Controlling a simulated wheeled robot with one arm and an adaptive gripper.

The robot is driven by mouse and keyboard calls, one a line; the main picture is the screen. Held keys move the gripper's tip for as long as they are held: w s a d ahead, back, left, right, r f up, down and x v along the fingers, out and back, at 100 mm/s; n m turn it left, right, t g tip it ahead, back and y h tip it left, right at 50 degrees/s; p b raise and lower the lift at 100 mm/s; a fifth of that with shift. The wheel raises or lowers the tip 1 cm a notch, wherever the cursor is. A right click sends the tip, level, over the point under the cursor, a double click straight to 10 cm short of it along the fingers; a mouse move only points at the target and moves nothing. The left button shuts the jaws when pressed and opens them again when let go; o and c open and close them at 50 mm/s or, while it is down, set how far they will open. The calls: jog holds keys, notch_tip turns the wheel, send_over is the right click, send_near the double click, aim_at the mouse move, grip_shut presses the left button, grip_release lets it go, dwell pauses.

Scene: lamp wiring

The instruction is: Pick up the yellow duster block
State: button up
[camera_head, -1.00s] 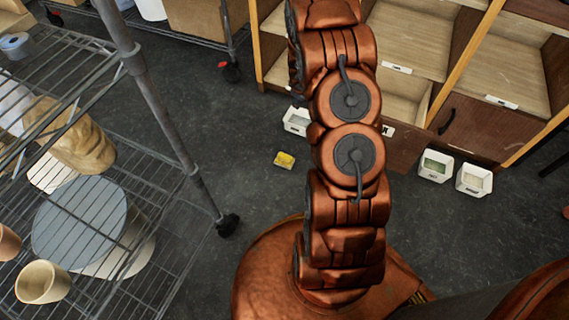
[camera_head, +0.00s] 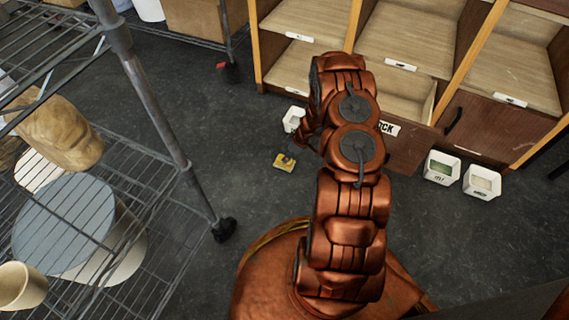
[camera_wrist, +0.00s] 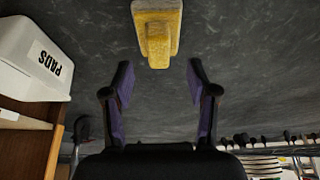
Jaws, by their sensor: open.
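The yellow duster block (camera_head: 284,162) lies on the dark floor, left of my arm in the head view. In the wrist view the duster block (camera_wrist: 158,32) shows at the top centre, a yellow slab with a raised grip. My gripper (camera_wrist: 160,75) is open and empty, its two purple-padded fingers spread apart. The block lies beyond the fingertips, roughly in line with the gap between them, and is not touched. In the head view the gripper itself is mostly hidden by my copper arm.
A white bin marked PADS (camera_wrist: 40,62) stands close on the left in the wrist view. Two more white bins (camera_head: 441,168) (camera_head: 481,182) stand by the wooden shelf unit (camera_head: 410,40). A wire rack (camera_head: 180,165) on castors stands left. Floor around the block is clear.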

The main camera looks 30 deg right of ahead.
aim_at(288, 167)
jog(key=shift+b+x, duration=1.5)
jog(key=shift+x, duration=1.25)
jog(key=shift+w+d+r, duration=0.1)
grip_shut()
